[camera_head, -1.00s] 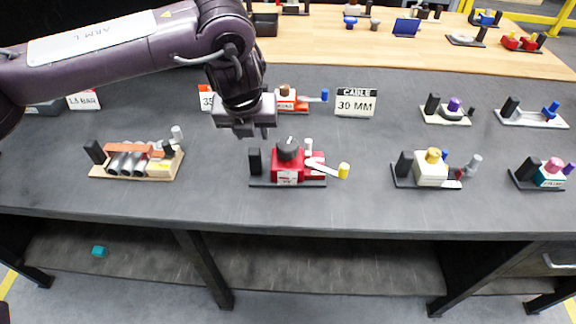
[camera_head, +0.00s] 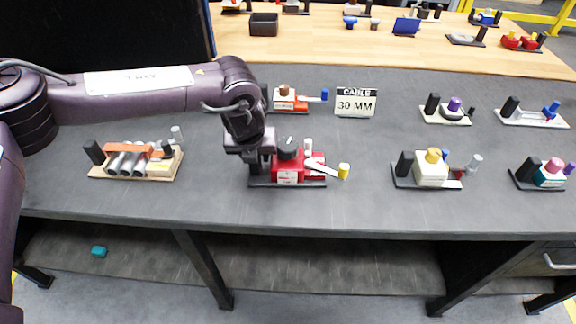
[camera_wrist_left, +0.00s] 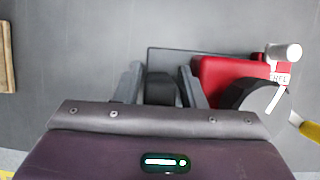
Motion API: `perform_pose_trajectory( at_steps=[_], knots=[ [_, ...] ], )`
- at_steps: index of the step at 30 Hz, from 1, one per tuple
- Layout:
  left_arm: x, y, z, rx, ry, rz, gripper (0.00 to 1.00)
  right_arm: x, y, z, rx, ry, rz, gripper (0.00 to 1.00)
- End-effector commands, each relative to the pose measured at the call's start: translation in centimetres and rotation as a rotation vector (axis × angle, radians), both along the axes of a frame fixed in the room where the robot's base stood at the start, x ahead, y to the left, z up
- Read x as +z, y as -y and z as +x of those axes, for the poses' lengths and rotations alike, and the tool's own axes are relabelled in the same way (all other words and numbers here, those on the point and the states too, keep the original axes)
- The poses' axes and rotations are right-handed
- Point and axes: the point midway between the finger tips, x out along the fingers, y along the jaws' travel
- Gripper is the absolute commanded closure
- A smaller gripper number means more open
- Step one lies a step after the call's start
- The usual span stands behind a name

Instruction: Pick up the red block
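The red block (camera_head: 285,173) sits on a dark base plate (camera_head: 312,184) near the middle of the table. It has a black knob (camera_head: 288,150) on top, a white lever with a yellow tip (camera_head: 343,171) at its right, and a black post at its left end. My left gripper (camera_head: 258,166) is lowered at that post. In the left wrist view, its open fingers (camera_wrist_left: 160,88) stand on either side of the black post (camera_wrist_left: 160,90); I cannot tell whether they touch it. The red block also shows there (camera_wrist_left: 225,70), beside the right finger. My right gripper is out of view.
A wooden-based unit with grey cylinders (camera_head: 160,176) lies to the left. A white-bodied unit (camera_head: 431,171) stands to the right. Behind are a red-and-white unit (camera_head: 290,104) and a "CABLE 30 MM" sign (camera_head: 356,102). The table's front edge is close.

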Motion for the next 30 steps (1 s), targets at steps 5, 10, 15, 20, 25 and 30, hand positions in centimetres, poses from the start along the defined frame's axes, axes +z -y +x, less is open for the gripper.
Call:
perform_pose_trajectory(
  at_steps=[5,10,15,20,25,30],
  knots=[
    [0.0,0.0,0.0,0.000,0.001,0.000,0.64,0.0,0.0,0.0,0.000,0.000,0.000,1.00],
    [0.0,0.0,0.0,0.000,0.001,0.000,0.85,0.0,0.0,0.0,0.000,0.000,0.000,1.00],
    [0.1,0.0,0.0,0.001,0.001,0.000,1.00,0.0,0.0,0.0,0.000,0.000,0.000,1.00],
    [0.3,0.0,0.1,0.002,0.004,-0.003,1.00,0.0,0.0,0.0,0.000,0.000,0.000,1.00],
    [0.3,0.0,0.1,0.002,0.004,-0.003,1.00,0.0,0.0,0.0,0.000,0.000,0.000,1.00],
    [2.0,0.1,0.2,0.002,0.008,-0.005,1.00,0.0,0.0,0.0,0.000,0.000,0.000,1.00]
  ],
)
